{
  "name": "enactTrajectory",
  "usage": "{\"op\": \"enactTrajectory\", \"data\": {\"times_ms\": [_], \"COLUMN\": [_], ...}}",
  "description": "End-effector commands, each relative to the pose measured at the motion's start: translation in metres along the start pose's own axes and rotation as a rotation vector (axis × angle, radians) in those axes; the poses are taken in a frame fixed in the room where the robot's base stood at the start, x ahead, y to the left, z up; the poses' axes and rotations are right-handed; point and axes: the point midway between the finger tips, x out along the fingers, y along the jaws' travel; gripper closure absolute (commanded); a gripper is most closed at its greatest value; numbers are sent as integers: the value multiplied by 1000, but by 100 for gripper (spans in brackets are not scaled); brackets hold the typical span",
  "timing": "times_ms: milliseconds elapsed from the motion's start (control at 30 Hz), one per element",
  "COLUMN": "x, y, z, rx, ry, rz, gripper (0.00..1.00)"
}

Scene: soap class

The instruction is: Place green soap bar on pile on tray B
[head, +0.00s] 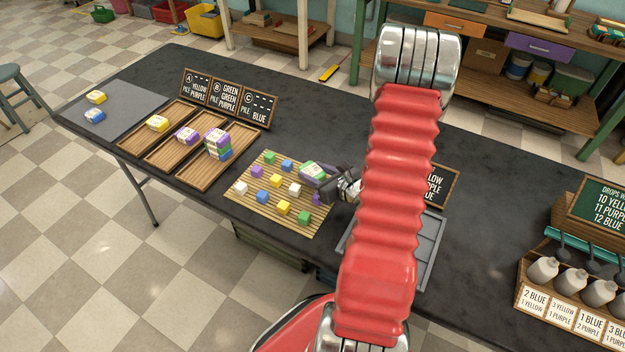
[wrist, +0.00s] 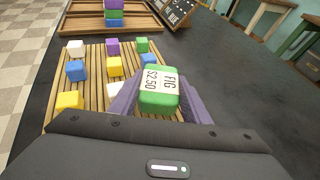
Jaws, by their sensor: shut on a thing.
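A green soap bar with a white label (wrist: 158,102) is held between the purple fingers of my gripper (wrist: 160,90). In the head view the green bar (head: 311,168) shows at the gripper's tip, over the slatted board. Tray B (head: 165,155), the middle of three wooden trays, bears a purple labelled soap bar (head: 187,136) lying flat. My gripper is to the right of tray B, well apart from it. The sign behind tray B (head: 225,93) reads green, green, purple.
Tray A (head: 135,143) bears a yellow bar. Tray C (head: 195,178) bears a stack of purple, green and blue bars, between tray B and my gripper. Coloured cubes sit on the slatted board (head: 262,213). A grey mat (head: 125,100) holds two bars.

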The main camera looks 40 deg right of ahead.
Motion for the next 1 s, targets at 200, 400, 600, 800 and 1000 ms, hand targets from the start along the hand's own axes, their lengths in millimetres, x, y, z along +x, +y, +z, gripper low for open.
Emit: {"op": "enactTrajectory", "data": {"times_ms": [200,400,600,800,1000], "x": [9,11,11,12,12], "y": [0,-1,-1,-1,-1], "z": [-22,-27,-27,-29,-29], "rx": [3,1,1,1,1], "ry": [0,-1,-1,0,0], "rz": [-1,-2,-2,-2,-2], "gripper": [82,82,82,52,50]}}
